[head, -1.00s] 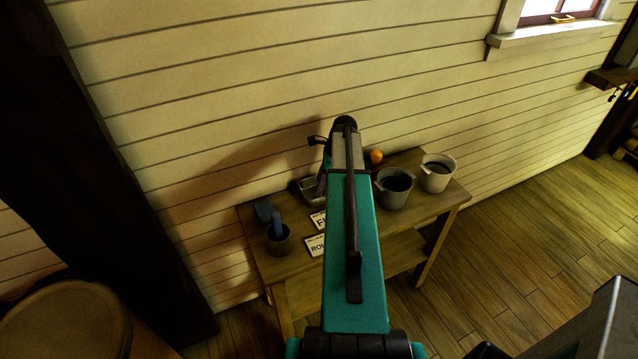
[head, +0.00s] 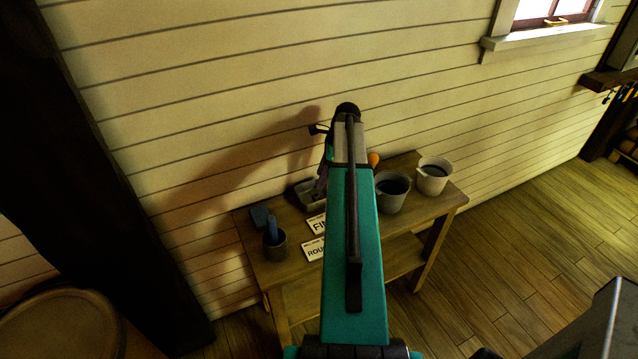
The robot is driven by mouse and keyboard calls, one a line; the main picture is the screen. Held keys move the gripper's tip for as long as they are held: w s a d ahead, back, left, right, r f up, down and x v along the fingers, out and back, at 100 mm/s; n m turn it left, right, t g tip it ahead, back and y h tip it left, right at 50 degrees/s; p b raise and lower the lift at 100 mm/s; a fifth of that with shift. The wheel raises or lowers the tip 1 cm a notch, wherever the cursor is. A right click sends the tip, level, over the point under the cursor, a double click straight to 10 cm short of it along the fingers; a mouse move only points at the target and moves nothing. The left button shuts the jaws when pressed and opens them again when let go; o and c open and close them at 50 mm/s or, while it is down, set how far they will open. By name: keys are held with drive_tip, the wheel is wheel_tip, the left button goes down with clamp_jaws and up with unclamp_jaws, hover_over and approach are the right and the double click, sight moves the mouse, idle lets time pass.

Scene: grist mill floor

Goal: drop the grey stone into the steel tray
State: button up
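The steel tray (head: 296,195) sits at the back of the wooden table, left of my arm, and is partly covered by it. My gripper (head: 320,188) is mostly hidden behind my arm, beside or above the tray. I cannot see its fingertips clearly, nor whether it holds anything. I cannot make out a grey stone; it may be hidden behind my arm or gripper. A blue-grey block (head: 260,216) lies at the table's left end.
On the table (head: 258,252) are a dark cup (head: 275,250) with a blue object, two signs (head: 314,250), a grey bucket (head: 391,203), a pale bucket (head: 434,184) and an orange object (head: 374,158). A plank wall stands behind; a dark post rises left.

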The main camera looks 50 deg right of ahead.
drive_tip(key=b+v, duration=0.1)
drive_tip(key=v, duration=0.7)
drive_tip(key=shift+b, duration=0.35)
drive_tip(key=shift+r, duration=0.1)
idle(0.6)
